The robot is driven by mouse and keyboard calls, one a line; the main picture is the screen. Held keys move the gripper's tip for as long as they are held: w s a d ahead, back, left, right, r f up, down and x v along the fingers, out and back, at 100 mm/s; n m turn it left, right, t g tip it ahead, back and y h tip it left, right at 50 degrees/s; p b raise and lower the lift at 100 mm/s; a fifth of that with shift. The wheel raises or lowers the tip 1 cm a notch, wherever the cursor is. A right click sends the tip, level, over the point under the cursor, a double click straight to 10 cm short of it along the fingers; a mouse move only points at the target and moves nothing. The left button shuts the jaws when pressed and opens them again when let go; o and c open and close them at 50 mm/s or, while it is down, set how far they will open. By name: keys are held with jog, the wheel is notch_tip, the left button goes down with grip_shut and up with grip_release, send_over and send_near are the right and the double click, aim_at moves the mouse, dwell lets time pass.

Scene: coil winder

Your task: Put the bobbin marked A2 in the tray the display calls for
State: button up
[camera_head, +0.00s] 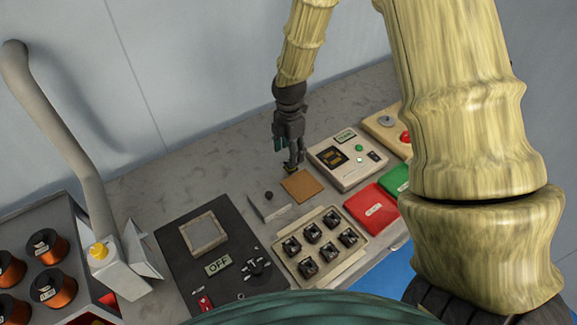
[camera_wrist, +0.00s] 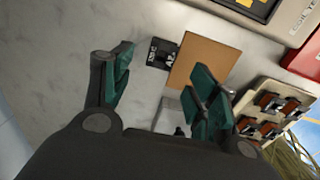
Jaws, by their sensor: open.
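The bobbin marked A2 (camera_wrist: 161,54) is a small black part with white lettering. It lies on the bench beside the brown square pad (camera_wrist: 198,58), between the lines of my fingers in the wrist view. My gripper (camera_wrist: 165,64) is open around this spot, with no grip visible. In the head view my gripper (camera_head: 290,155) points down just behind the brown pad (camera_head: 301,186), mostly hiding the bobbin. The coil tester (camera_head: 345,158) has a small lit display (camera_head: 335,158), too small to read. The red tray (camera_head: 374,209) and green tray (camera_head: 398,180) lie in front of it.
A beige holder (camera_head: 334,256) with several dark bobbins stands in front of the pad. A black winder panel (camera_head: 174,262) reading OFF lies left. Copper spools (camera_head: 52,287) and a grey curved arm (camera_head: 60,125) are at far left. A red button box (camera_head: 387,122) stands behind the tester.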

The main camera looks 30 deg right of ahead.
jog(key=shift+d+f+p, duration=0.1)
jog(key=shift+f+p, duration=1)
jog(key=shift+f, duration=1.65)
jog(key=shift+s, duration=0.1)
jog(key=c, duration=1.1)
